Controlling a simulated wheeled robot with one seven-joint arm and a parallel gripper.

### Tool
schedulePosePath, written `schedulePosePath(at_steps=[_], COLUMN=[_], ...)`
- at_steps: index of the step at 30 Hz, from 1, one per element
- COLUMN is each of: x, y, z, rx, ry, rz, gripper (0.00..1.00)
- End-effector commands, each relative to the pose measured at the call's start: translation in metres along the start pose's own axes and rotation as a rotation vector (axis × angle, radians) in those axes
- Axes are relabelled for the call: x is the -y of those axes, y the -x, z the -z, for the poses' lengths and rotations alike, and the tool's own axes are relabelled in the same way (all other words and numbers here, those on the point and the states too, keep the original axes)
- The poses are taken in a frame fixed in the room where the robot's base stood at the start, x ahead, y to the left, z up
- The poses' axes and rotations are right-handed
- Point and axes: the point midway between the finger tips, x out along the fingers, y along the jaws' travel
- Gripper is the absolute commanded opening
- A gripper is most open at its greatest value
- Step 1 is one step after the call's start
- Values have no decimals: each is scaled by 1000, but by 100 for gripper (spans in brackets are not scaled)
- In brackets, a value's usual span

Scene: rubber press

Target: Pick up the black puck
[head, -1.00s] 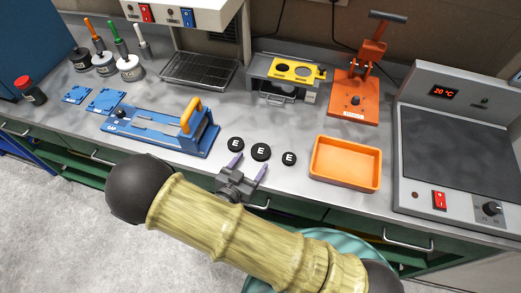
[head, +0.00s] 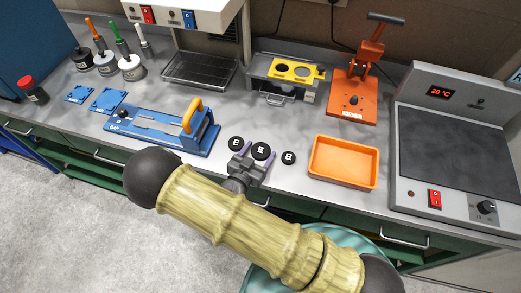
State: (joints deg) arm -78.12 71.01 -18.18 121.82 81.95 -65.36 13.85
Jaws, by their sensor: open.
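Three black pucks marked with a white "E" lie in a row on the grey worktop: the left puck (head: 236,143), the middle puck (head: 262,150) and the smaller right puck (head: 289,157). I cannot tell whether the fingers touch the pucks. The near side of the middle puck is partly hidden.
An orange tray (head: 344,162) stands right of the pucks. A blue press with an orange handle (head: 165,130) stands left. A grey fixture with a yellow plate (head: 288,75) and an orange press (head: 353,100) stand behind. A hot plate (head: 455,150) fills the right side.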

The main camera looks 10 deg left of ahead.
Motion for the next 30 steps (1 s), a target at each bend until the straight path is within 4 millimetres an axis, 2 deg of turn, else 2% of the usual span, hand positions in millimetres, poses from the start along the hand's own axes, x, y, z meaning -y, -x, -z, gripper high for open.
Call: schedulePosePath(at_steps=[5, 11, 23, 30], x=[0, 0, 0, 0], y=[0, 0, 1, 4], z=[0, 0, 3, 25], rx=[0, 0, 0, 0], ry=[0, 0, -1, -4], rz=[0, 0, 0, 0], gripper=[68, 34, 33, 33])
